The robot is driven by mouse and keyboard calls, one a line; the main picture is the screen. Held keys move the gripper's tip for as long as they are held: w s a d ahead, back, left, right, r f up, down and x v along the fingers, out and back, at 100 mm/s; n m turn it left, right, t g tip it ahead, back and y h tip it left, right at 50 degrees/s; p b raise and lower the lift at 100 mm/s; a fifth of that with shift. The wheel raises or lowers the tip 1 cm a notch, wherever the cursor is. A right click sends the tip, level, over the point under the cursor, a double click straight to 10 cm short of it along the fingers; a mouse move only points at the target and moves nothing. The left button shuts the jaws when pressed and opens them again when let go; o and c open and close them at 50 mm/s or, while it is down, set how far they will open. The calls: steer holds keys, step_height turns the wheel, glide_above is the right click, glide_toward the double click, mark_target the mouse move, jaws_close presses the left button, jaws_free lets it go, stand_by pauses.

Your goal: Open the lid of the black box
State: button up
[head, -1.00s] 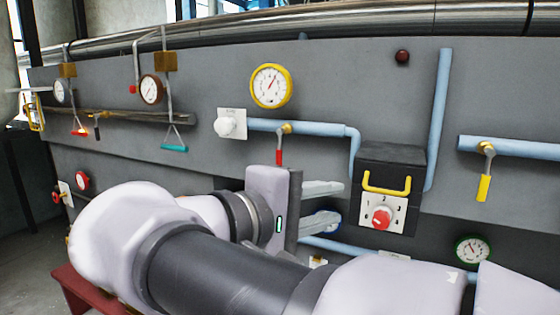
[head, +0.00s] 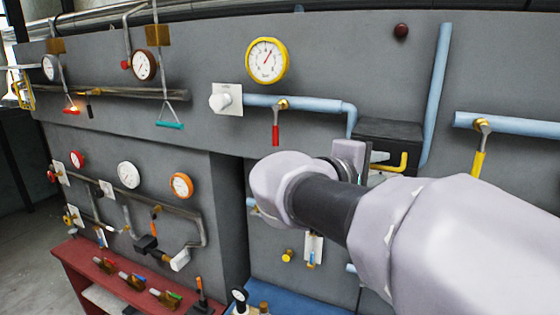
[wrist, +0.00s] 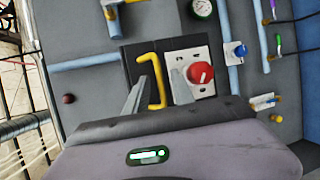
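The black box (head: 395,130) is on the grey wall panel, right of centre in the head view; its lid looks shut. Its yellow handle (head: 404,162) is partly hidden behind my gripper. In the wrist view the yellow handle (wrist: 153,82) stands in front of the dark box face (wrist: 131,66). My gripper (wrist: 158,75) is open, with one finger on each side of the handle's long bar. Whether the fingers touch it cannot be told. A red knob (wrist: 200,73) on a white plate sits beside the handle, close to one finger.
A blue pipe (head: 438,90) runs up just right of the box. A red-handled valve (head: 276,134) hangs to its left and a yellow-handled valve (head: 479,158) to its right. A red bench (head: 75,265) stands lower left.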

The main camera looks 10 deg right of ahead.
steer(key=shift+c, duration=0.2)
steer(key=shift+a, duration=0.1)
jaws_close()
stand_by(1.0)
